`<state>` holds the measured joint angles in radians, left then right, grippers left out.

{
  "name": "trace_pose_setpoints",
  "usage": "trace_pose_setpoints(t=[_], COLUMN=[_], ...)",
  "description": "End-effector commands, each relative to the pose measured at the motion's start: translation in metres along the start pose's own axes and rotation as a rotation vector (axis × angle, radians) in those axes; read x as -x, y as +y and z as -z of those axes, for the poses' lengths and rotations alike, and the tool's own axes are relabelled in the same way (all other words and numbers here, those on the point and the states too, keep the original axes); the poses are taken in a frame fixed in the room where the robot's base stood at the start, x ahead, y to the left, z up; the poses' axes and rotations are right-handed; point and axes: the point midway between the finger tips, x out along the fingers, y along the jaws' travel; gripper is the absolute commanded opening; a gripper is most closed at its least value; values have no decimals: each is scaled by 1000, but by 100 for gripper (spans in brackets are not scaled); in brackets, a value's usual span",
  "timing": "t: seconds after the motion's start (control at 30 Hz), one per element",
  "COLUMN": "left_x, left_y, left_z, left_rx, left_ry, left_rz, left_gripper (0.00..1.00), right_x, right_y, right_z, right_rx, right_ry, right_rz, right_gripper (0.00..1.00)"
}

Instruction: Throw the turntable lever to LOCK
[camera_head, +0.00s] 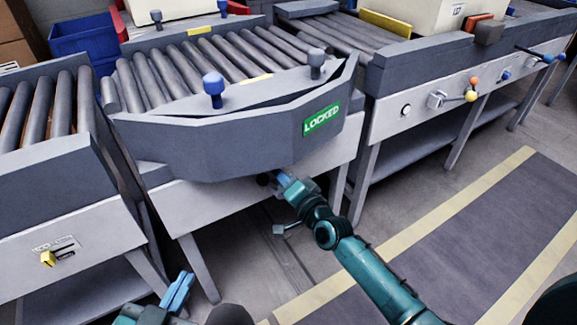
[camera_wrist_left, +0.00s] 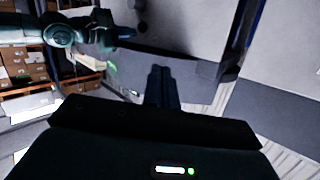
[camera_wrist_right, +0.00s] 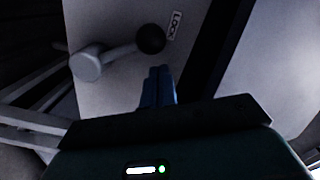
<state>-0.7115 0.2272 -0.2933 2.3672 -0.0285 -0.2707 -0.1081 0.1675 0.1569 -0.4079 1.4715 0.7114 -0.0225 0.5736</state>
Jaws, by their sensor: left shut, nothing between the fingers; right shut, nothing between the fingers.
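The turntable (camera_head: 220,145) is a grey roller unit with a green sign reading LOCKED (camera_head: 321,118) on its front rim. In the right wrist view, the turntable lever (camera_wrist_right: 120,53) has a round pale hub and a dark ball knob (camera_wrist_right: 151,38). Its knob end points at a LOCK label (camera_wrist_right: 175,25). My right gripper (camera_wrist_right: 160,70) is shut and empty, with its blue fingertips close to the knob; I cannot tell if they touch. In the head view this gripper (camera_head: 284,182) is under the turntable's front rim, mostly hiding the lever. My left gripper (camera_head: 180,290) is shut and empty at the bottom left.
Roller conveyors stand left (camera_head: 50,125) and right (camera_head: 345,40) of the turntable. The left conveyor has a yellow knob (camera_head: 48,259); the right one has a lever with a yellow ball (camera_head: 471,96). Blue-topped posts (camera_head: 213,84) rise from the turntable rim. The floor in front is clear.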

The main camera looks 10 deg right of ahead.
Motion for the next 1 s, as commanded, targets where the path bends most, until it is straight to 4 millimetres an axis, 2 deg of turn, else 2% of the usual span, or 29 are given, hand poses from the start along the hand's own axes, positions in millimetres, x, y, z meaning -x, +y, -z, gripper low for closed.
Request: trace_pose_setpoints(t=[0.4, 1.0], left_x=[5, 5], left_y=[0, 0], left_z=[0, 0], left_rx=[29, 31], left_ry=[-83, -88], left_rz=[-11, -12], left_gripper=[0, 0], right_x=[-1, -1], right_y=[-4, -4], right_z=[-12, -13], right_rx=[136, 144], right_ry=[0, -1], right_rz=[-7, -9], right_gripper=[0, 0])
